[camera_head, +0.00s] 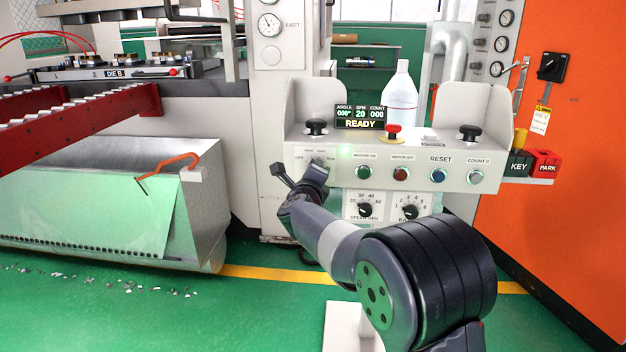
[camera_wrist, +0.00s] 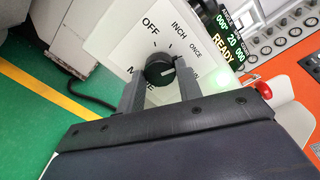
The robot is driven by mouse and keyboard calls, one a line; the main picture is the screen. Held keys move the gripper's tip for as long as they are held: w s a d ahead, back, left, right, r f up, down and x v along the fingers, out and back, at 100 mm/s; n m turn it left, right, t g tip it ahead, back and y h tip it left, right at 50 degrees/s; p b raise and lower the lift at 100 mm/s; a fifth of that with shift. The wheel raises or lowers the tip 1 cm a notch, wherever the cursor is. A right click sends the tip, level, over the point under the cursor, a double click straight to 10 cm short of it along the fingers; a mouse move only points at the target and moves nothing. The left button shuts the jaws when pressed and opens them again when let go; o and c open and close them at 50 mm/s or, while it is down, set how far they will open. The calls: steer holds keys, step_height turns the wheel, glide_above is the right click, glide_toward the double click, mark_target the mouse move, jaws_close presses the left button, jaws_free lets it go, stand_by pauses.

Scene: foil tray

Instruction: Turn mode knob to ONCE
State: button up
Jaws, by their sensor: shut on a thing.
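The black mode knob (camera_wrist: 160,70) sits on a white label plate (camera_wrist: 118,42) marked OFF, INCH, ONCE and MODE in the wrist view. A pale line on the knob points right and slightly up, roughly toward the ONCE side; a finger lies close to it, so I cannot tell the exact mark. My gripper (camera_wrist: 158,78) has one finger on each side of the knob and is shut on it. In the head view my gripper (camera_head: 316,172) reaches the left end of the control panel (camera_head: 335,152) and hides the knob.
The display (camera_head: 359,117) reads READY. Several buttons, including a red mushroom button (camera_head: 393,131), line the panel to the right. Two more knobs (camera_head: 365,210) sit below. A metal bin (camera_head: 210,215) is at left.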

stand_by(0.4)
steer(key=o, duration=1)
steer(key=s+p, duration=0.1)
steer(key=s, duration=0.9)
steer(key=shift+s+a+r, duration=0.15)
steer(key=shift+s+a, duration=0.1)
steer(key=shift+s, duration=0.15)
steer(key=shift+w, duration=0.15)
